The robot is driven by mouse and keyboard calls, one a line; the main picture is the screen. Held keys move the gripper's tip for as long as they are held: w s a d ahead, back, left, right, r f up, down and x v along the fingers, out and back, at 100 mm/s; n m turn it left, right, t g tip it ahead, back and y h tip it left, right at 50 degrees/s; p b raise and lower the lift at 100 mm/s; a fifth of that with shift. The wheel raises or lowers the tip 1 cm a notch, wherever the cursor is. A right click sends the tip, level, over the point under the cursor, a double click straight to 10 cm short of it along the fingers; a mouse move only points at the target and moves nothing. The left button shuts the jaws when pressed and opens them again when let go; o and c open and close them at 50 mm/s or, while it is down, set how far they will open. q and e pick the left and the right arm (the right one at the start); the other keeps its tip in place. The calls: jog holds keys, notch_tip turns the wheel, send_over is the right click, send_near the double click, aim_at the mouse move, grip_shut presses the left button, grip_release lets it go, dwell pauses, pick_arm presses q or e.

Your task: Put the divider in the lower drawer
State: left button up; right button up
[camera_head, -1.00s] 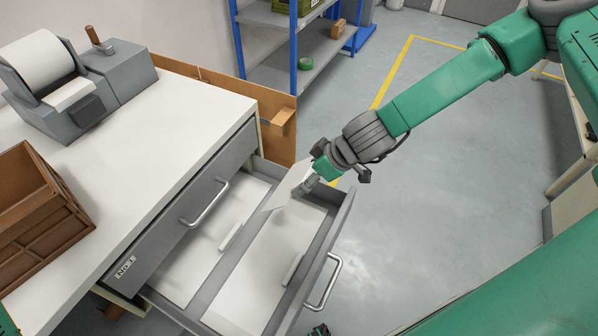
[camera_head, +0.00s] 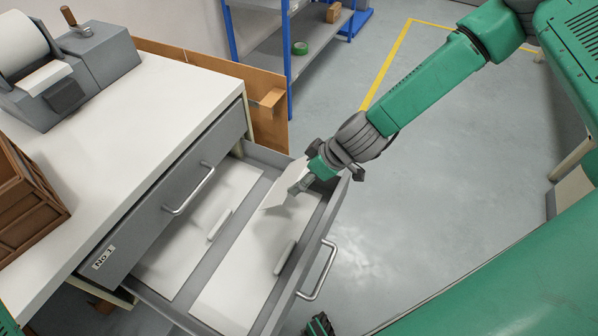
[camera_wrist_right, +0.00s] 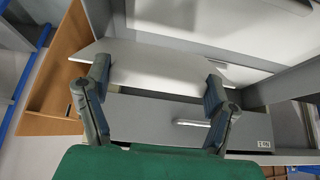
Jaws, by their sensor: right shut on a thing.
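The divider is a thin white plate (camera_head: 284,190), held tilted by my right gripper (camera_head: 302,184) at the far right end of the open lower drawer (camera_head: 345,205). In the head view it overlaps the drawer's front compartment; I cannot tell whether its lower edge touches anything. In the right wrist view the white plate (camera_wrist_right: 150,66) spans between the two fingers of the right gripper (camera_wrist_right: 155,92), which is shut on it. The drawer has a long bar between two compartments, each with a white floor.
The upper drawer (camera_head: 130,235), marked No 1, is shut above the open one. On the white tabletop (camera_head: 185,95) stand a grey roller machine (camera_head: 65,90) and a brown crate (camera_head: 25,200). A brown board (camera_head: 268,125) and blue shelving (camera_head: 229,45) stand behind. Floor at right is clear.

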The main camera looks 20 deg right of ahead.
notch_tip(320, 180, down, 5)
jog(key=b, duration=0.3)
jog(key=shift+r, duration=0.2)
jog(key=o, duration=1.7)
jog(key=shift+a, duration=0.1)
jog(key=shift+o, duration=0.2)
jog(key=a+p+v, duration=0.1)
jog(key=p+v, duration=0.6)
jog(key=v, duration=1.3)
jog(key=shift+r, duration=0.55)
